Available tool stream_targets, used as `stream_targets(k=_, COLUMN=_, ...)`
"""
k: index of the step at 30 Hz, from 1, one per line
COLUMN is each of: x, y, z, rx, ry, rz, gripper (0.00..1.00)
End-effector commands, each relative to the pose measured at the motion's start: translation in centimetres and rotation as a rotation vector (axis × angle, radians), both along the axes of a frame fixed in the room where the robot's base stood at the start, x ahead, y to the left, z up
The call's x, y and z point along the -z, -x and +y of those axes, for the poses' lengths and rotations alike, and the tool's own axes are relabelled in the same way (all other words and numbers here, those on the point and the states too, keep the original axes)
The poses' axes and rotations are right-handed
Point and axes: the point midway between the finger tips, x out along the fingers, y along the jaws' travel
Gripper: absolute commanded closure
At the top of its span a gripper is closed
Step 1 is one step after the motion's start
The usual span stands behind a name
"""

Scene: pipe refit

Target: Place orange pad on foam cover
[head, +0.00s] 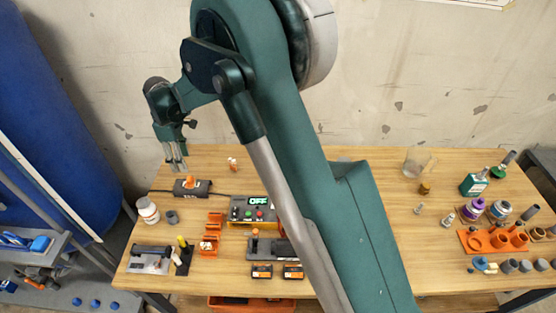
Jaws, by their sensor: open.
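My gripper (177,166) is open, fingers pointing down, near the back left of the table. It appears empty. A small orange piece (190,181), possibly the orange pad, stands on a dark block (203,187) with a cord, just below and right of the fingertips in the picture. I cannot tell whether the fingers touch it; a gap seems to show. I cannot pick out the foam cover for sure at this size. My arm hides the middle of the table.
An orange rack (212,232) and a control box with a lit display (258,203) stand front right of the block. Bottles, pipe parts and an orange holder (480,241) fill the right side. Bare wood (390,190) lies right of my arm.

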Motion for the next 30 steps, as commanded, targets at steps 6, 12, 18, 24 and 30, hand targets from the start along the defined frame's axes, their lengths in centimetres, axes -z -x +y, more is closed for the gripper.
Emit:
stream_targets(k=6, x=-0.2, y=0.0, z=-0.2, rx=0.003, ry=-0.001, rz=-0.001, gripper=0.55)
stream_targets(k=12, x=-1.5, y=-0.3, z=-1.8, rx=0.036, ry=-0.008, rz=-0.01, gripper=0.55)
stream_targets(k=18, x=-4.6, y=-0.7, z=-5.4, rx=0.11, ry=-0.027, rz=-0.032, gripper=0.55)
stream_targets(k=24, x=-8.2, y=-0.7, z=-10.1, rx=0.205, ry=-0.052, rz=-0.061, gripper=0.55)
stream_targets(k=30, x=-11.5, y=-0.3, z=-14.9, rx=0.303, ry=-0.078, rz=-0.09, gripper=0.55)
